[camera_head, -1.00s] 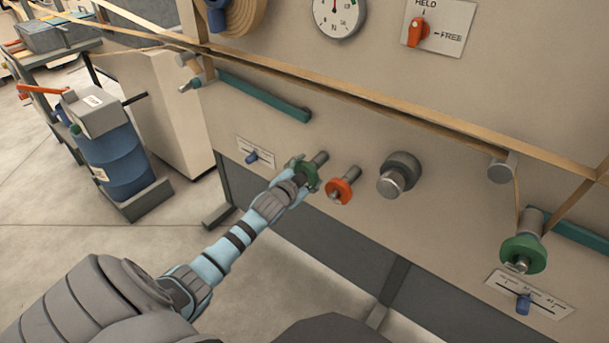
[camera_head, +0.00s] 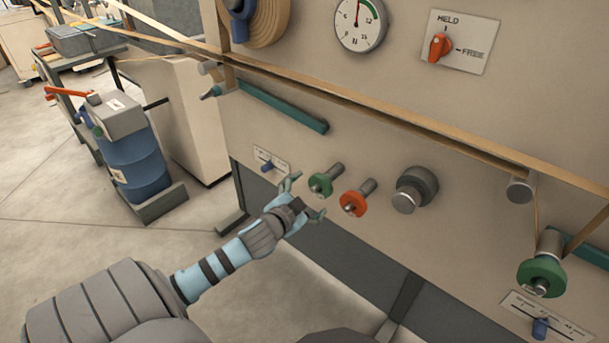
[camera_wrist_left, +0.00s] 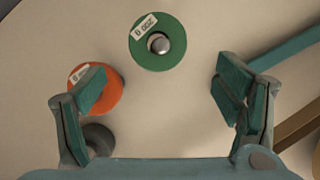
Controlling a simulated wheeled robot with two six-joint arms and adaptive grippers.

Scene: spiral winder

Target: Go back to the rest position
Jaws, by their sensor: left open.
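My left gripper (camera_head: 302,199) is open and empty in front of the machine panel. It is apart from the green disc (camera_head: 321,185), which sits on a peg just up and right of it. In the left wrist view the gripper's two fingers (camera_wrist_left: 168,100) are spread wide. The green disc with a white label (camera_wrist_left: 172,55) lies beyond them, and the orange disc (camera_wrist_left: 108,88) is partly hidden behind the left finger. My right gripper is not in view.
An orange disc (camera_head: 354,203) and a dark knob (camera_head: 415,189) sit to the right on the panel. A slider (camera_head: 266,166) is left of the gripper. A second green disc (camera_head: 541,276) is far right. A blue drum (camera_head: 135,163) stands left.

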